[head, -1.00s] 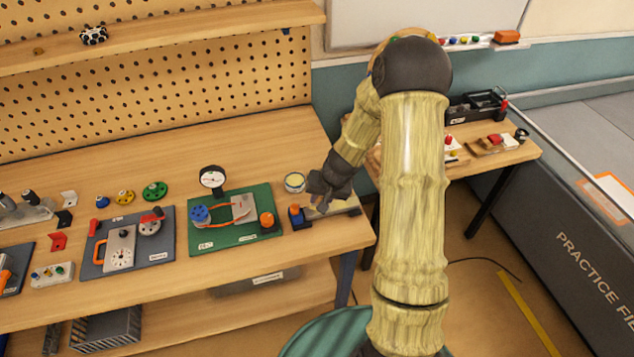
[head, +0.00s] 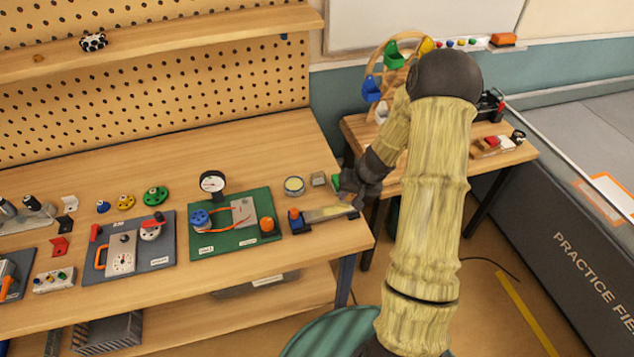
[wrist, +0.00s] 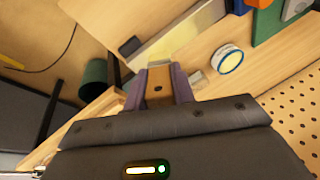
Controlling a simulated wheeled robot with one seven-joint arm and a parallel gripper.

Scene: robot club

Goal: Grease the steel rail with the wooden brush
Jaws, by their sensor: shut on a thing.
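My gripper (wrist: 158,88) is shut on the wooden brush (wrist: 159,84), whose brown handle shows between the fingers in the wrist view. Its tip points at the steel rail (wrist: 201,28), by a dark end block; whether it touches cannot be told. The part of the rail just beyond the brush looks yellowish; I cannot tell bristles from grease there. In the head view the rail (head: 318,215) lies near the bench's front right corner, and my gripper (head: 350,203) is over its right end. The brush is mostly hidden there by my gripper.
A round tin with a pale top (head: 293,185) stands behind the rail, beside a small grey block (head: 318,179). A green board with a gauge (head: 235,237) lies left of the rail. The bench edge is close on the right, with a second table (head: 410,165) beyond.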

